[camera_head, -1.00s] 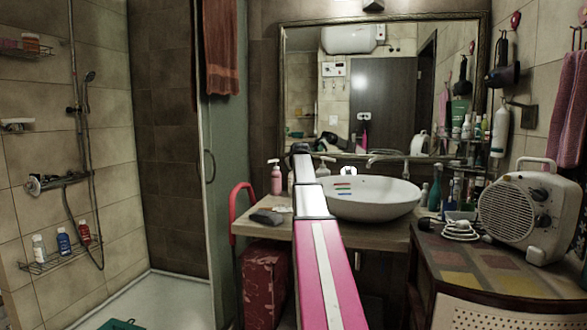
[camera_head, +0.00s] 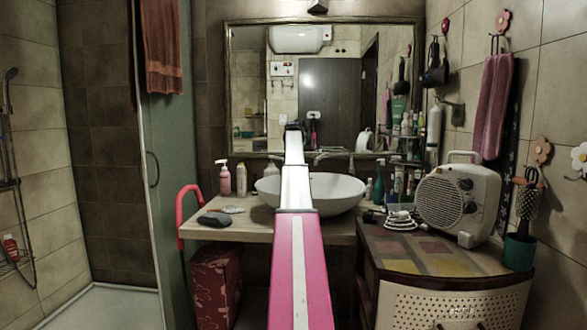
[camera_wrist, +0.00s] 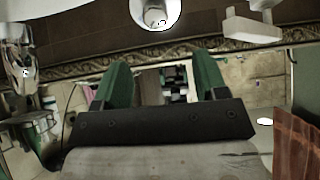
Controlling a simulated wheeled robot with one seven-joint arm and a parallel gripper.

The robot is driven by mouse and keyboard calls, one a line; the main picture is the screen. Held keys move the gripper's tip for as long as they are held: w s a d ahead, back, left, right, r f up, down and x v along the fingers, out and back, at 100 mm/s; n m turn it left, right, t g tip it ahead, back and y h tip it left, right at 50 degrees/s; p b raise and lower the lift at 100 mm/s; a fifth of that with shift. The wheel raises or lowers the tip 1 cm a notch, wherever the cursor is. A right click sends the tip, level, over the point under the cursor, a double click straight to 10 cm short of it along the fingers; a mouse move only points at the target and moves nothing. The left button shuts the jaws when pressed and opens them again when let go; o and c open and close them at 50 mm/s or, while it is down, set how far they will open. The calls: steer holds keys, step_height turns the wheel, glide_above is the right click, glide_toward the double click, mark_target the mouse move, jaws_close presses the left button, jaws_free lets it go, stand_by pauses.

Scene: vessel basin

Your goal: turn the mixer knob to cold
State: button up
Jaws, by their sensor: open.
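In the head view, a metal basin tap (camera_head: 335,155) stands behind the white vessel basin (camera_head: 342,190), partly behind my arm; its knob is too small to make out. At the left edge, part of the shower fitting (camera_head: 10,184) shows below the hand shower (camera_head: 10,76), cut off by the frame. I cannot tell which of these carries the mixer knob. In the wrist view my gripper (camera_wrist: 162,68) is open and empty, its two green fingers apart. My arm reaches forward over the counter in the head view and hides part of the basin.
The counter (camera_head: 255,232) holds pump bottles (camera_head: 225,181) and a dark pouch (camera_head: 214,219). A fan heater (camera_head: 455,203) stands on the cabinet (camera_head: 430,250) at right. A glass shower panel (camera_head: 180,190) stands at left. The mirror (camera_head: 270,95) is behind the basin.

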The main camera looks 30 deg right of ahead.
steer(key=x, duration=1.2)
steer(key=shift+s+d, duration=0.15)
steer(key=shift+d, duration=0.2)
steer(key=c, duration=0.9)
